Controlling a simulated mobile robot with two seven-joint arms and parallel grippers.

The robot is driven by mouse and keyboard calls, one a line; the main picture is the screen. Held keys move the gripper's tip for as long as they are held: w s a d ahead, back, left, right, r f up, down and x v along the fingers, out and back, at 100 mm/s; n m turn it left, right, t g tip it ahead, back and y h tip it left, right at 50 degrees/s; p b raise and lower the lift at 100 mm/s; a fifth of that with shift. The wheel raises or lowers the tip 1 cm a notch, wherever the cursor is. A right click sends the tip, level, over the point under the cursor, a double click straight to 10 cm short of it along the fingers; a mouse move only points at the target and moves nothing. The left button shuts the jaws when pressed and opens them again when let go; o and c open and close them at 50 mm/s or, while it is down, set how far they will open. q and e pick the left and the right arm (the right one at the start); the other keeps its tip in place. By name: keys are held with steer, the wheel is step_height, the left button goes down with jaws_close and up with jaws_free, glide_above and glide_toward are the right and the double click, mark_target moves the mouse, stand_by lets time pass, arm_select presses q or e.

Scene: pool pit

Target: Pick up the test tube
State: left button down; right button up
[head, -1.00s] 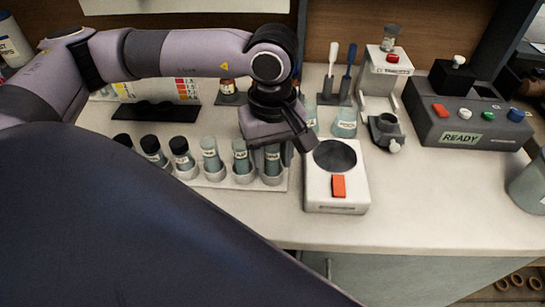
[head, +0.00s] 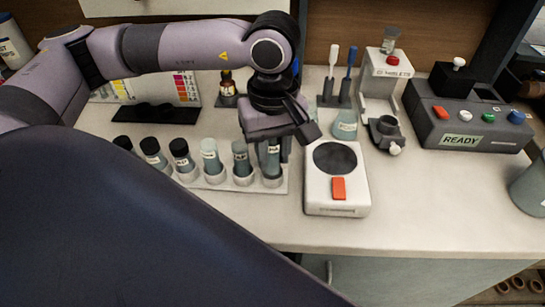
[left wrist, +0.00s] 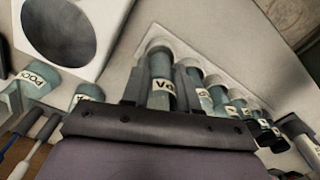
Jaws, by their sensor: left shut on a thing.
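A row of several labelled test tubes stands in a white rack (head: 215,185) at the left of the counter. My left gripper (head: 270,148) is over the right end of the row, fingers pointing down. It is shut on the rightmost test tube (head: 271,163), whose lower part is at its rack holder. In the left wrist view this tube (left wrist: 162,80) sits between the two fingers, its label partly visible. Whether its bottom is clear of the holder I cannot tell. The neighbouring tubes (head: 241,158) stand apart from it. My right gripper is out of view.
A white stirrer plate (head: 337,192) with a dark disc and an orange switch stands just right of the rack. A small flask (head: 345,125) is behind it. A grey READY console (head: 468,112) is at the right.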

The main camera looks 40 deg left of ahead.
arm_select(q)
step_height(320, 180, up, 18)
steer(key=shift+p, duration=0.3)
steer(key=shift+w+f, duration=0.1)
steer(key=shift+f, duration=0.05)
